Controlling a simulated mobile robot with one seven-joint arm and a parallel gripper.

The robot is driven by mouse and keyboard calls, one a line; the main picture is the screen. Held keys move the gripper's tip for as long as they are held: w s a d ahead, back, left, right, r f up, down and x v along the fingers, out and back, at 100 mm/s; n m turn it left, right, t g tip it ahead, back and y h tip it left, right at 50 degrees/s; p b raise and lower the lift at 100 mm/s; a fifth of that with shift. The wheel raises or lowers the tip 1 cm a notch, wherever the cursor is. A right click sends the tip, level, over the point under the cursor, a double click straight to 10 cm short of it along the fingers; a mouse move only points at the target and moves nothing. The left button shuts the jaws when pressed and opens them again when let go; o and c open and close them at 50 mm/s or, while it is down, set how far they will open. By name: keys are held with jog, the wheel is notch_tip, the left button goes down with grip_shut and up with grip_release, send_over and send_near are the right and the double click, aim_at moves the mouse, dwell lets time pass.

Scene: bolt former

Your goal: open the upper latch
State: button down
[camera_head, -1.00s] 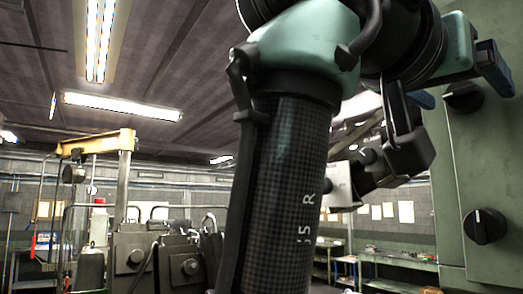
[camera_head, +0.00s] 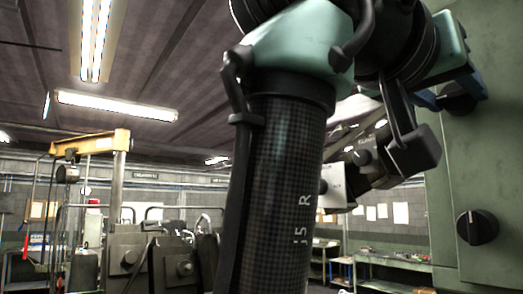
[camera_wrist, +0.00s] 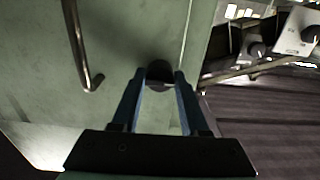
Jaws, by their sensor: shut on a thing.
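The upper latch (camera_head: 459,99) is a black round knob on the green cabinet door at the right of the head view, partly hidden by my gripper. In the wrist view, the upper latch (camera_wrist: 159,70) sits between the tips of my two blue fingers. My gripper (camera_wrist: 160,78) is shut on it, one finger on each side. In the head view my gripper (camera_head: 462,92) reaches the knob from the upper left, and its fingers are only partly visible. The knob's turn angle cannot be told.
A lower black knob (camera_head: 477,227) with a light mark is on the same green door (camera_head: 450,180). A bent metal handle (camera_wrist: 80,50) stands out left of the latch in the wrist view. Grey machinery (camera_head: 165,262) and shelving (camera_head: 385,268) stand farther back.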

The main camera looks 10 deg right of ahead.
dwell(0.3)
jog(key=m, duration=1.1)
jog(key=shift+c, duration=1.2)
grip_release()
jog(key=v, duration=0.8)
jog(key=shift+b, duration=0.45)
